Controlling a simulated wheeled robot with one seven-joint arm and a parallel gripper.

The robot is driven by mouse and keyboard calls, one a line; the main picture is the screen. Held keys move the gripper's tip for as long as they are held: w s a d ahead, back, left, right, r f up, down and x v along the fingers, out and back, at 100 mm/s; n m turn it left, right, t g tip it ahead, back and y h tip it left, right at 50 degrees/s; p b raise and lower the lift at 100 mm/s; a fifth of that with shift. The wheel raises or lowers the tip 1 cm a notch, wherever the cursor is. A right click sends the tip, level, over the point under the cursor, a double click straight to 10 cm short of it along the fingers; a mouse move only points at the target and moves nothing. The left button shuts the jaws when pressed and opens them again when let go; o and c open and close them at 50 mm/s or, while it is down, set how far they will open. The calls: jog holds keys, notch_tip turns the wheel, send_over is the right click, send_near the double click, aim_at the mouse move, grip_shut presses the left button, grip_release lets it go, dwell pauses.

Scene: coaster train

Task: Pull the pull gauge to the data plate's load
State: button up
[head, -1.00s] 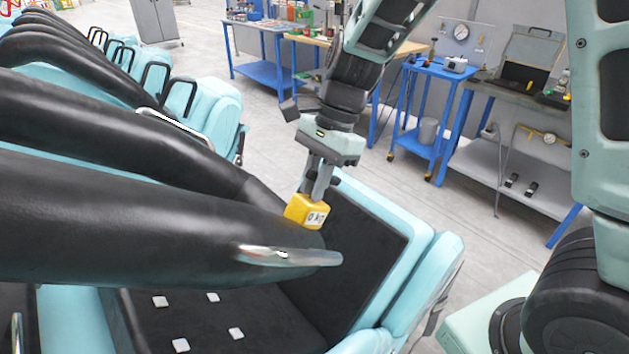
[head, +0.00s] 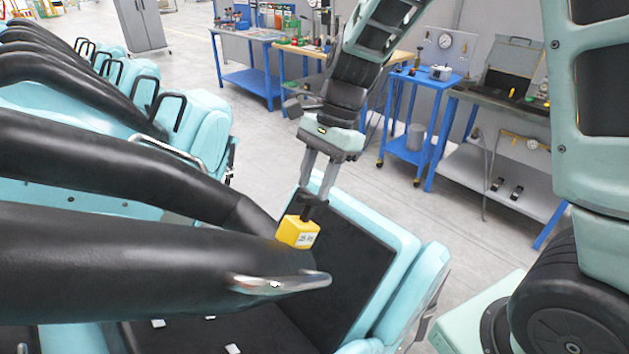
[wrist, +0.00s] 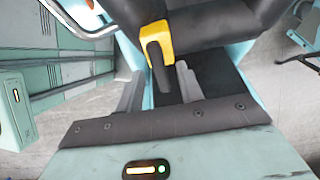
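The yellow pull gauge (head: 297,232) sits against the black restraint bar (head: 130,270) above the front seat. Its small white display carries dark characters too small to read surely. A short black handle stands out of the gauge towards my gripper (head: 314,192). In the wrist view the gauge (wrist: 157,40) is ahead of my gripper (wrist: 163,78), and its dark handle reaches between the two grey fingers. I cannot make out a data plate.
A chrome grab handle (head: 280,283) juts from the restraint near the gauge. The teal and black seat (head: 335,265) lies below, with small white squares on it. Blue workbenches (head: 410,125) stand behind. Open grey floor (head: 450,215) lies between seat and benches.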

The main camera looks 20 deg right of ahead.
jog(key=shift+f, duration=0.1)
jog(key=b+v, duration=0.2)
jog(key=v, duration=1.5)
jog(key=shift+r+b, duration=0.2)
jog(key=shift+b, duration=0.2)
jog(key=shift+w+d, duration=0.1)
jog(key=shift+w, duration=0.05)
